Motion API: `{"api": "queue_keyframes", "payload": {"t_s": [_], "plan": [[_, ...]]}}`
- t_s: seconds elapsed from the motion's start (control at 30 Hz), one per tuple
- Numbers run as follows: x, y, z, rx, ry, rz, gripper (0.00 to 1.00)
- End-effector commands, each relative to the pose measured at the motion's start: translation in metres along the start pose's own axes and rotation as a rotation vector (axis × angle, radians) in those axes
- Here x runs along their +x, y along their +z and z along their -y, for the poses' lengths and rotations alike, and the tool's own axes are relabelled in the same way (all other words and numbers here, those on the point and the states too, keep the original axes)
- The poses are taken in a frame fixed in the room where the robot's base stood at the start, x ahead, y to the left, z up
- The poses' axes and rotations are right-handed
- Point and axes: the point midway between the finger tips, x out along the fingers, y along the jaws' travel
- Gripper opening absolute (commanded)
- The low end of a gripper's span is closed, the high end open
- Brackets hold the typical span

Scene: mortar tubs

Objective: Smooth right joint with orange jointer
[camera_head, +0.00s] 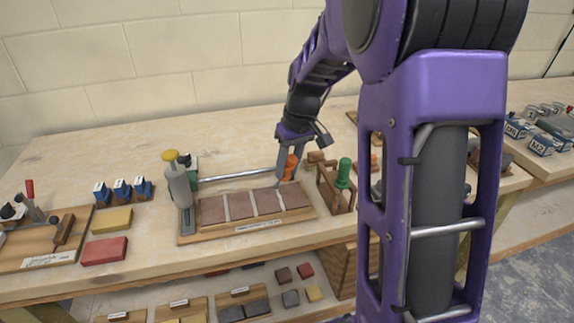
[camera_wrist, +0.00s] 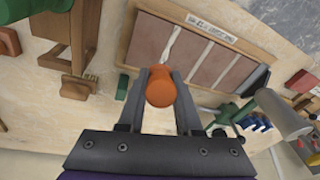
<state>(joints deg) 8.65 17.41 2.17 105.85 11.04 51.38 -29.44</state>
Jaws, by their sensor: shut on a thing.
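My gripper (camera_wrist: 160,92) is shut on the orange jointer (camera_wrist: 160,90), its round orange handle end between the two fingers. In the head view the gripper (camera_head: 287,160) holds the orange jointer (camera_head: 290,167) upright over the right end of the brick board. The board (camera_head: 254,230) carries several brown bricks in a row with light joints between them. The right joint (camera_head: 280,202) lies just below and left of the jointer. In the wrist view that joint (camera_wrist: 172,42) has an uneven light strip. I cannot tell whether the jointer's tip touches it.
A wooden holder (camera_head: 330,190) with a green-handled tool (camera_head: 344,173) stands right of the board. A grey upright clamp with a yellow knob (camera_head: 171,156) stands at its left end. A metal bar (camera_head: 236,176) runs behind the bricks. Red (camera_head: 105,250) and yellow blocks lie left.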

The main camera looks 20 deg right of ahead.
Motion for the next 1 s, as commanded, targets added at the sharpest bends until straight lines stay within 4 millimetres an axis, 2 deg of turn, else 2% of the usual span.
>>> {"api": "queue_keyframes", "payload": {"t_s": [1.0], "plan": [[-0.002,0.022,0.007,0.001,-0.001,0.004,0.0]]}}
